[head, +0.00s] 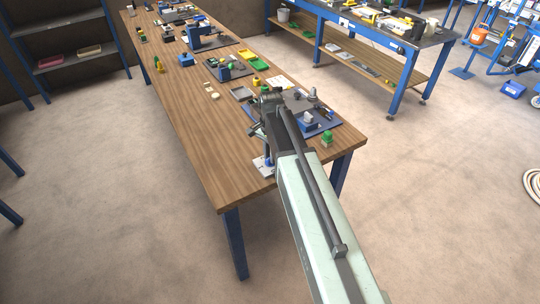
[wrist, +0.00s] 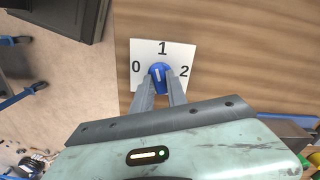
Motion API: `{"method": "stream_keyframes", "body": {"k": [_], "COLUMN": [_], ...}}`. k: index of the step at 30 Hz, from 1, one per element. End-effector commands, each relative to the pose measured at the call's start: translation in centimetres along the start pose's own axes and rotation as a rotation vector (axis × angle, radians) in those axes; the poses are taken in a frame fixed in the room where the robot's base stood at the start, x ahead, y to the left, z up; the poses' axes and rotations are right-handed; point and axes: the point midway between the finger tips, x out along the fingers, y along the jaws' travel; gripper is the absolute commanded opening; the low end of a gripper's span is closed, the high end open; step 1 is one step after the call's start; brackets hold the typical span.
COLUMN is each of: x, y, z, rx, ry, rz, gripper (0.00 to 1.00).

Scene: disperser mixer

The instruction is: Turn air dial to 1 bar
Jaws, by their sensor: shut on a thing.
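The air dial (wrist: 160,70) is a blue knob with a pale pointer line, on a white square plate (wrist: 178,53) marked 0, 1 and 2. In the wrist view, the pointer line points up, roughly at the 1. My gripper (wrist: 161,80) is shut on the knob, with one grey finger on each side of its lower part. In the head view, the white plate (head: 261,166) shows at the near end of the wooden table, partly behind my arm. The knob is hidden there.
The long wooden table (head: 200,120) carries several small parts and devices. A blue mat (head: 322,128) with equipment and a green-topped item (head: 327,138) lie close to the right of my arm. A blue-framed bench (head: 400,90) stands at the back right.

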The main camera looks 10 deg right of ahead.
Motion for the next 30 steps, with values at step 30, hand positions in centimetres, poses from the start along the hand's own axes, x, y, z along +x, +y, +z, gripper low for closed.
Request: {"method": "stream_keyframes", "body": {"k": [30], "x": [0.00], "y": [-0.04], "z": [0.04], "rx": [0.329], "ry": [0.001], "rz": [0.000], "gripper": [0.00]}}
